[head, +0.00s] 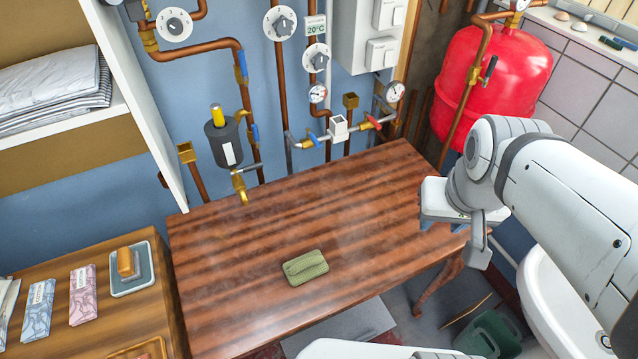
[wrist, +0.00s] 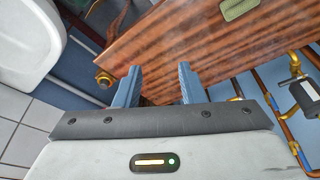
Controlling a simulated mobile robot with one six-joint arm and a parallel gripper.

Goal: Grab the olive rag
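The olive rag (head: 305,267) lies folded on the wooden table (head: 230,240), near the middle of its top, in the head view. In the wrist view the rag (wrist: 238,8) shows at the top edge, partly cut off by the frame. My gripper (wrist: 160,85) has its two blue fingers spread apart with nothing between them. In the head view the gripper is at the table's right end, above and to the right of the rag, well apart from it; its fingers are mostly hidden there.
Copper pipes with valves and gauges (head: 338,127) run along the wall behind the table. A red tank (head: 490,85) stands at the back right and a white basin (head: 560,300) at the lower right. A wooden cabinet (head: 110,320) adjoins on the left. The tabletop around the rag is clear.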

